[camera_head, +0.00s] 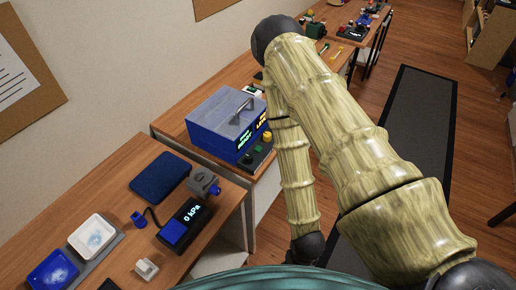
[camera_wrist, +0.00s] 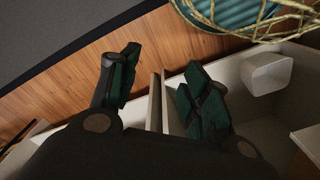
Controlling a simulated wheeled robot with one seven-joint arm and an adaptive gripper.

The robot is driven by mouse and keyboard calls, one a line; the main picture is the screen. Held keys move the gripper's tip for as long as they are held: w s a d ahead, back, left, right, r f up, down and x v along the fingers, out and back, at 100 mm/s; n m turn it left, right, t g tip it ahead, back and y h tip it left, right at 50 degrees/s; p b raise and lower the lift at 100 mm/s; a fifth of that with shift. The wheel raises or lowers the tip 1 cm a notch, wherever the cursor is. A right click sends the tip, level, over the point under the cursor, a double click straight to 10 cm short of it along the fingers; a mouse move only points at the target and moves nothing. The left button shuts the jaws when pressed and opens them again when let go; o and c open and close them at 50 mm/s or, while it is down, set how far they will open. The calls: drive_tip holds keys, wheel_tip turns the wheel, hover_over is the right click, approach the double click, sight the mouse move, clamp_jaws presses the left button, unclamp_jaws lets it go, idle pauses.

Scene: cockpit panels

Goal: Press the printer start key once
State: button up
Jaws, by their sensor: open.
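I cannot read which is the start key. My gripper (camera_wrist: 162,62) is open and empty in the wrist view, its two dark green fingers apart. No printer shows there. In the head view my gripper is hidden.
On the near table stand a 0 kPa gauge box (camera_head: 185,224), a dark blue pad (camera_head: 160,177), a white tray (camera_head: 92,236) and a blue tray (camera_head: 53,271). The wrist view shows wooden floor (camera_wrist: 70,85) and a pale cabinet (camera_wrist: 240,75) close to my gripper.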

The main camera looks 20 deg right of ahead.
clamp_jaws()
idle(1.2)
